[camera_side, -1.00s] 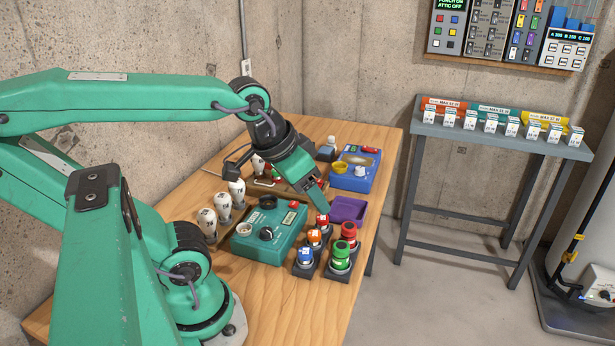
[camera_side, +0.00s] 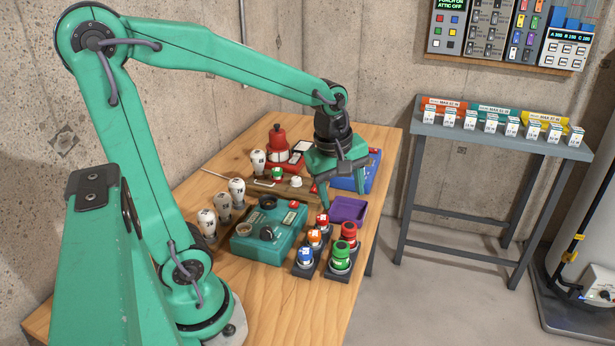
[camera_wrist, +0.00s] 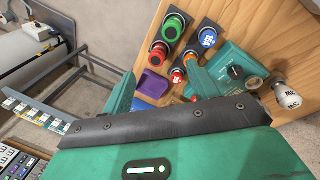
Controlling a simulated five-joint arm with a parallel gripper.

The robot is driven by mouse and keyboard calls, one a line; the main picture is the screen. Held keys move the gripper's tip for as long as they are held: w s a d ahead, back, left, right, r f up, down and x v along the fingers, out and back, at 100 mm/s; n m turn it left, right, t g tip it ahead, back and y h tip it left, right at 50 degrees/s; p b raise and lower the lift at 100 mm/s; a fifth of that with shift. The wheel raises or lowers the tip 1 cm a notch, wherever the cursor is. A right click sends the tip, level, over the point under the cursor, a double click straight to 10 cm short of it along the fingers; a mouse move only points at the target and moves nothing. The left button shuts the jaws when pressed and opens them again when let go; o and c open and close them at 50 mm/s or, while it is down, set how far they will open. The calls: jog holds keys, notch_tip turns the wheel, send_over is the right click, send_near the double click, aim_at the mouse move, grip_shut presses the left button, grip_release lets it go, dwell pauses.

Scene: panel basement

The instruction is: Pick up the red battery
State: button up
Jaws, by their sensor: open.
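Two red-topped cylinders stand in dark holders at the table's right. A smaller one (camera_side: 323,220) is at the far end of the row with blue and orange ones, and a larger one (camera_side: 349,232) is behind a green one. I cannot tell which is the red battery. In the wrist view the smaller one (camera_wrist: 177,75) shows close to the right finger, and the larger one (camera_wrist: 158,54) is further up. My gripper (camera_side: 343,194) points down, open and empty, above the table near the purple tray. Its fingertips (camera_wrist: 165,86) straddle part of the tray in the wrist view.
The purple tray (camera_side: 361,207) is beside the holders. The teal meter box (camera_side: 270,250) is to their left, with several white bulbs (camera_side: 222,208) beyond. A blue box (camera_side: 349,184) is behind my gripper. The front of the table is clear.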

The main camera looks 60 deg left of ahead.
aim_at(350, 225)
jog(key=w+a+f+n, duration=0.1)
jog(key=f+n, duration=0.1)
jog(key=n, duration=0.1)
jog(key=w+a+f+n+g, duration=0.1)
jog(key=w+f+n, duration=0.1)
jog(key=f+n, duration=0.1)
jog(key=w+a+f+n+g, duration=0.1)
jog(key=w+f+n, duration=0.1)
jog(key=n, duration=0.3)
jog(key=shift+w+a+f, duration=0.1)
jog(key=shift+a+f, duration=0.1)
jog(key=shift+a, duration=0.1)
jog(key=shift+w+a+f+n, duration=0.15)
jog(key=shift+f+n, duration=0.2)
jog(key=shift+n, duration=0.15)
jog(key=shift+w+a+f+n, duration=0.1)
jog(key=shift+f+n, duration=0.2)
jog(key=shift+n, duration=0.2)
jog(key=shift+f, duration=3.9)
jog(key=c, duration=1.1)
jog(key=shift+r, duration=0.15)
